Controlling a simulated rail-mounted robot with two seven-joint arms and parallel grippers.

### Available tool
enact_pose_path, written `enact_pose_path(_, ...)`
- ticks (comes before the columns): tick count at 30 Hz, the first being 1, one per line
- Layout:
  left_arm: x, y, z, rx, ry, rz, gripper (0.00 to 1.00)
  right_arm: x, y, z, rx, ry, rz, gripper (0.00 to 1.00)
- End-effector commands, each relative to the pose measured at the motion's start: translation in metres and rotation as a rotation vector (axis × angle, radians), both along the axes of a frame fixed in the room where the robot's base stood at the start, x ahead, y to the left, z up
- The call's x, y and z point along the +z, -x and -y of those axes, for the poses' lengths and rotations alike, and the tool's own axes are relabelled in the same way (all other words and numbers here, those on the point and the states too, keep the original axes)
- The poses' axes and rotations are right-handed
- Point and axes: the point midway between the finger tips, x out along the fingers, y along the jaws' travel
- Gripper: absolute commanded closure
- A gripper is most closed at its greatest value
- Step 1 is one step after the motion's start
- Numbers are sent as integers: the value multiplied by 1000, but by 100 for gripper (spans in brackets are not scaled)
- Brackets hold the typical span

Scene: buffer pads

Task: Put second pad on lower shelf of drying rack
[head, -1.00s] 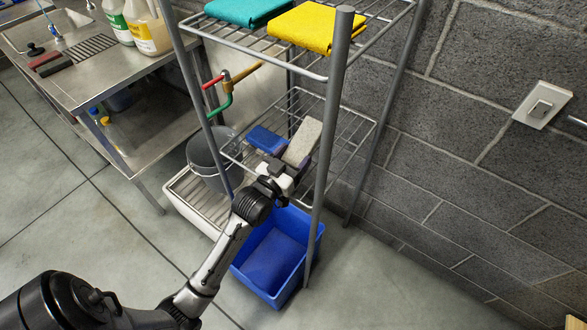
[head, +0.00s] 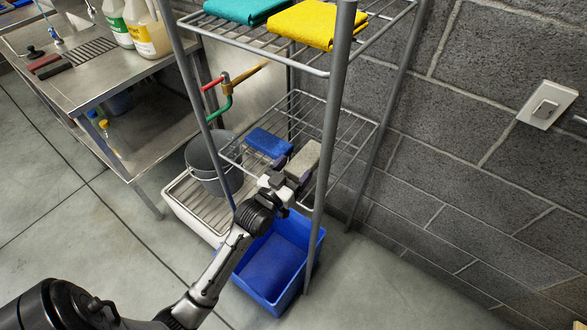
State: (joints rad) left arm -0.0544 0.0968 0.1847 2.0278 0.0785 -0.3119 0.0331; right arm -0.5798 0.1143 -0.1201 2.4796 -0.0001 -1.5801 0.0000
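The lower wire shelf (head: 345,135) of the drying rack holds a blue pad (head: 269,143), lying at its left. A pale grey pad (head: 303,159) is just right of the blue pad, at or just above the shelf wires; I cannot tell whether it touches them. My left gripper (head: 291,172) reaches in from the front. Its dark fingers lie along both sides of the grey pad's near end and appear shut on it. The gripper body hides part of the shelf's front. My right gripper is not in view.
Rack posts (head: 329,130) stand close right of my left arm. The upper shelf (head: 370,35) carries a teal cloth (head: 245,10) and a yellow cloth (head: 314,24). Below are a blue bin (head: 272,268) and a grey bucket (head: 207,168). The lower shelf's right side is clear.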

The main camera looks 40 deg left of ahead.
Motion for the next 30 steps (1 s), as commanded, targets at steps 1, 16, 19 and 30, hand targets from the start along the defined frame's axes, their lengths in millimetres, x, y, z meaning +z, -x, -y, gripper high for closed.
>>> enact_pose_path(1,0,0,0,0,0,0,20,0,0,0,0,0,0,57)
enact_pose_path(16,3,7,1,0,0,-2,9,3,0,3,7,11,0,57)
enact_pose_path(19,2,21,3,0,0,-3,9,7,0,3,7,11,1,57)
enact_pose_path(30,-5,86,13,0,1,-3,9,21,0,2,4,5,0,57)
